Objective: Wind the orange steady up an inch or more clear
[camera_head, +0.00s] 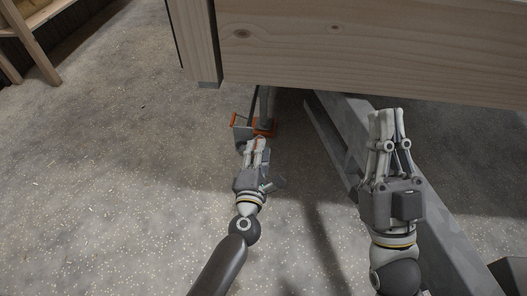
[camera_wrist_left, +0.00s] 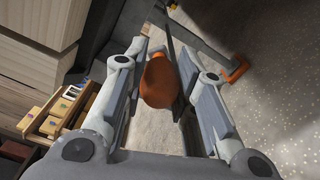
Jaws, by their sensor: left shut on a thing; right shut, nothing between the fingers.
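The orange steady (camera_head: 266,128) stands under the trailer's wooden wall, with a grey upright leg and an orange foot low over or on the ground. I cannot tell whether the foot touches the ground. In the left wrist view a grey bar of it ends in an orange foot (camera_wrist_left: 238,70). My left gripper (camera_head: 257,143) is in front of the steady, shut on a rounded orange handle (camera_wrist_left: 159,80), which shows between its fingers in the left wrist view. My right gripper (camera_head: 386,113) is shut and empty, fingers pointing up the picture, right of the steady.
The trailer's wooden wall (camera_head: 370,45) overhangs the steady. A grey metal beam (camera_head: 345,140) runs diagonally beside my right arm. A wooden rack with yellow boxes (camera_wrist_left: 62,108) shows in the left wrist view. The speckled floor (camera_head: 120,170) is open to the left.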

